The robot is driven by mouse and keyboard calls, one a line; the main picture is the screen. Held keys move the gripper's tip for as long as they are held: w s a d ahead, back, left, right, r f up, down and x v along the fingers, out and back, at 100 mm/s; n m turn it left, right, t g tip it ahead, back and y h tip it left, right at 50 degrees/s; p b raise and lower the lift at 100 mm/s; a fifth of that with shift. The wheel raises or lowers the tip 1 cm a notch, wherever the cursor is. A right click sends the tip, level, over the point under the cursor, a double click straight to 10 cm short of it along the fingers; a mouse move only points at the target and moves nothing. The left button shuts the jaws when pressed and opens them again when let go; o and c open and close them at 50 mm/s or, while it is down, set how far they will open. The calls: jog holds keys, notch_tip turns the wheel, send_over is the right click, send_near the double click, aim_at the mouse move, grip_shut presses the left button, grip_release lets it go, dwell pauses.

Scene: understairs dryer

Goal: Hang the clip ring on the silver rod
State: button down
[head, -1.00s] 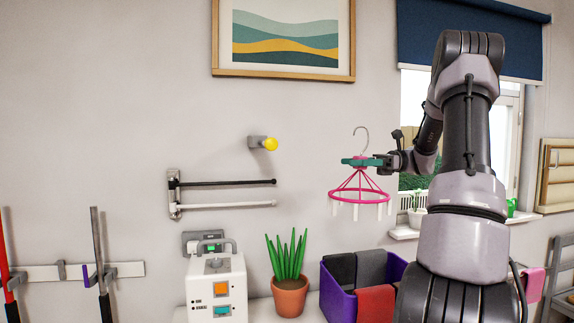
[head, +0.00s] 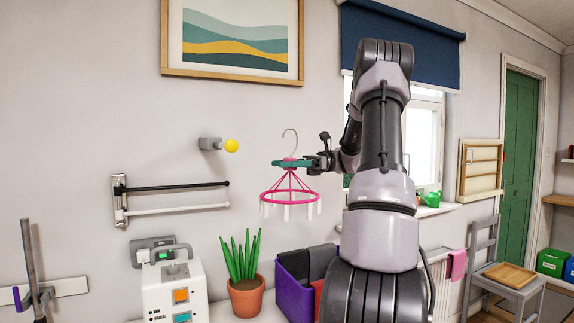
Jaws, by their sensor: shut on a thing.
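The clip ring is a pink ring (head: 290,196) with white clips hanging below, a teal piece (head: 291,163) at its top and a grey wire hook above. My gripper (head: 310,163) is shut on the teal piece from the right and holds the ring upright in the air. On the wall to the left, a bracket carries a black rod (head: 178,187) and below it a pale, whitish-silver rod (head: 178,209). Both rods point right, and their free ends are left of the ring. The hook is free and touches nothing visible.
A grey wall peg with a yellow ball tip (head: 231,146) sits above the rods. Below stand a white appliance (head: 174,291), a potted plant (head: 247,297) and a purple bin (head: 293,292) with cloths. A chair (head: 512,275) stands to the right.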

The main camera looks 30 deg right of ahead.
jog(key=a+f, duration=0.2)
jog(key=a, duration=1.7)
jog(key=shift+a+f, duration=0.15)
jog(key=shift+f, duration=0.25)
jog(key=shift+c, duration=1.3)
grip_release()
jog(key=d, duration=1.1)
